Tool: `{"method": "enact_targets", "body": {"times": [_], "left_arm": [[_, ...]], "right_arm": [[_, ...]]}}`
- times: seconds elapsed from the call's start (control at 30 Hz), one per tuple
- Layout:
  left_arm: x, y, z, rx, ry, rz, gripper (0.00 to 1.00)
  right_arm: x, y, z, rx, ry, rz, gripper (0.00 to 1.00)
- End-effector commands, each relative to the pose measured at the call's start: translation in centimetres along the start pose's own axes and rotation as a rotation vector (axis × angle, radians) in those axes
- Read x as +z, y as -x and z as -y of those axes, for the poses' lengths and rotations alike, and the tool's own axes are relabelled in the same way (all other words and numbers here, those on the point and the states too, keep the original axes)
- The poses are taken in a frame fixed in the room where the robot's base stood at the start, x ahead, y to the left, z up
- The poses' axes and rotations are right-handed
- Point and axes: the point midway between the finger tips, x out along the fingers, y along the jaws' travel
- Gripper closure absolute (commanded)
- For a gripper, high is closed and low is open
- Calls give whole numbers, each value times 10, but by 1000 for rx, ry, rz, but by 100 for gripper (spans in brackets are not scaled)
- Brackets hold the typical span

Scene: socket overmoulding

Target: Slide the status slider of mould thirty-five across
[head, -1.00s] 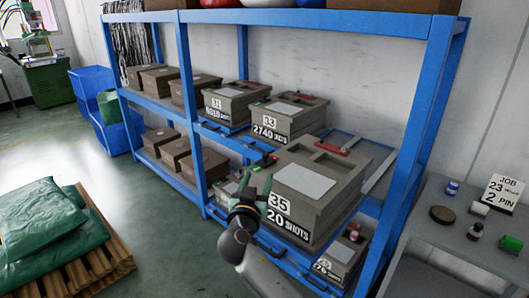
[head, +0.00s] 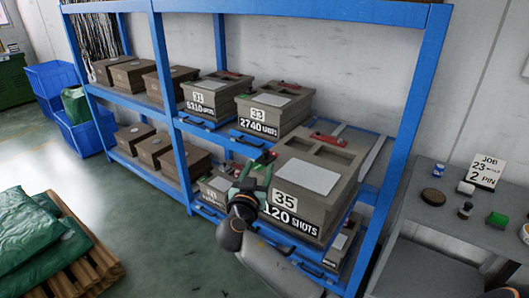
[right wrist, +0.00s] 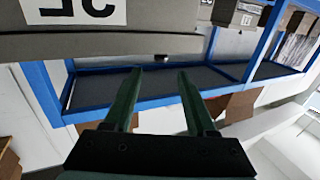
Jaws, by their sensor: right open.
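Mould thirty-five (head: 345,180) is a large grey-brown block on the blue rack's middle shelf, labelled "35" and "120 SHOTS" on its front. It has a pale plate and a red bar (head: 328,139) on top. My right gripper (head: 257,168) is open at the mould's front left corner, its green fingers pointing toward it. In the right wrist view, the mould's edge (right wrist: 100,46) crosses the top, and a small dark knob (right wrist: 162,58) shows just beyond and between the fingertips. I cannot tell whether they touch it. The status slider is not clear in the head view. My left gripper is not in view.
Moulds 33 (head: 275,108) and 31 (head: 213,95) stand to the left on the same shelf. A blue rack post (head: 403,130) rises to the right. A grey bench (head: 425,225) with small items and a job card (head: 487,171) is further right.

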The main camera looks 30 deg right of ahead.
Motion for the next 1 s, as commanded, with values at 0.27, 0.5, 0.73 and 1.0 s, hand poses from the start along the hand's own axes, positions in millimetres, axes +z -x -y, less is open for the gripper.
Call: {"method": "enact_targets", "body": {"times": [0.27, 0.5, 0.73, 1.0], "left_arm": [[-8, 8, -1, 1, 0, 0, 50], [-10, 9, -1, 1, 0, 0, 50], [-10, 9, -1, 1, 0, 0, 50], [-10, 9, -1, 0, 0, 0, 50]], "right_arm": [[-2, -53, 0, 0, 3, -1, 43], [0, -71, 1, -2, -1, 0, 43], [0, -73, 1, -2, -1, 1, 43], [0, -72, 1, -2, -1, 1, 65]]}}
